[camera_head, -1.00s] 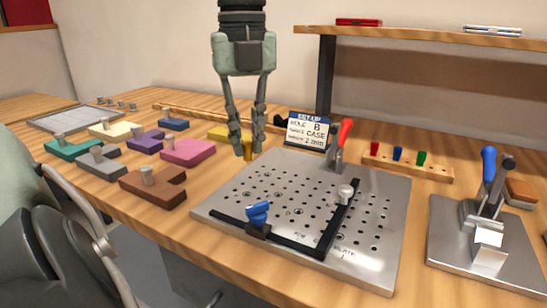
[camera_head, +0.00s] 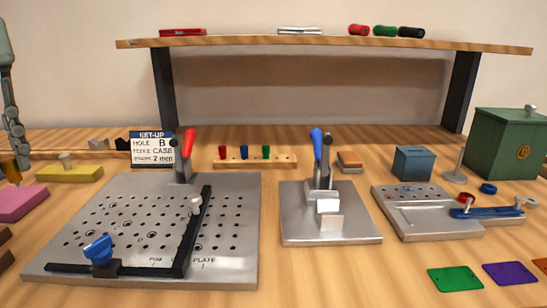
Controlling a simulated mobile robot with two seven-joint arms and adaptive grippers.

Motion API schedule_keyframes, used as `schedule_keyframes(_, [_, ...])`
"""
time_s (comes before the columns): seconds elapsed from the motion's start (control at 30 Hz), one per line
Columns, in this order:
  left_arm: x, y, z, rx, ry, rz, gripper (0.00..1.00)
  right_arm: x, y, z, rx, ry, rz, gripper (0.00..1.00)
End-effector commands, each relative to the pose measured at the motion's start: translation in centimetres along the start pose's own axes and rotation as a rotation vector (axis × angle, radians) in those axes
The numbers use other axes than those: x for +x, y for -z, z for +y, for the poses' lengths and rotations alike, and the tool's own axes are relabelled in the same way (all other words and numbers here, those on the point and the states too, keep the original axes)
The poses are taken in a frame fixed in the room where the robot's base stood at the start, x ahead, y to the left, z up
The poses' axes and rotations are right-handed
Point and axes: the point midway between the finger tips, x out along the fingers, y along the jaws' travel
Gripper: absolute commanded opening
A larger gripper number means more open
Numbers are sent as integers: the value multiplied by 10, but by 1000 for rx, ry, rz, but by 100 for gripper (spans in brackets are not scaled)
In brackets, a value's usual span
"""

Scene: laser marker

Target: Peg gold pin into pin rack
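My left gripper (camera_head: 14,166) is at the far left edge of the head view, partly cut off, pointing down. It appears shut on the gold pin (camera_head: 9,169), which shows at its fingertips above the table. The pin rack (camera_head: 227,164) is a low wooden bar behind the steel plates, right of the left gripper and well apart from it. A red pin (camera_head: 222,152), a blue pin (camera_head: 244,153) and a green pin (camera_head: 266,151) stand upright in it. The rack's right end carries no pin. My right gripper is not in view.
A blue-handled clamp (camera_head: 318,150) stands right of the rack's front. A shelf (camera_head: 320,43) overhangs the back.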

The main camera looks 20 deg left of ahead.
Motion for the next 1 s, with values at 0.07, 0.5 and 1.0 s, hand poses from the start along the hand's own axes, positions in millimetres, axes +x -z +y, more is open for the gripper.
schedule_keyframes(0.07, [0,0,0,0,0,0,0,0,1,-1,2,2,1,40])
schedule_keyframes(0.5, [0,0,-1,0,0,0,0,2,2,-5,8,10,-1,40])
schedule_keyframes(1.0, [48,21,-75,2,-9,2,0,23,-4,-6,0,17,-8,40])
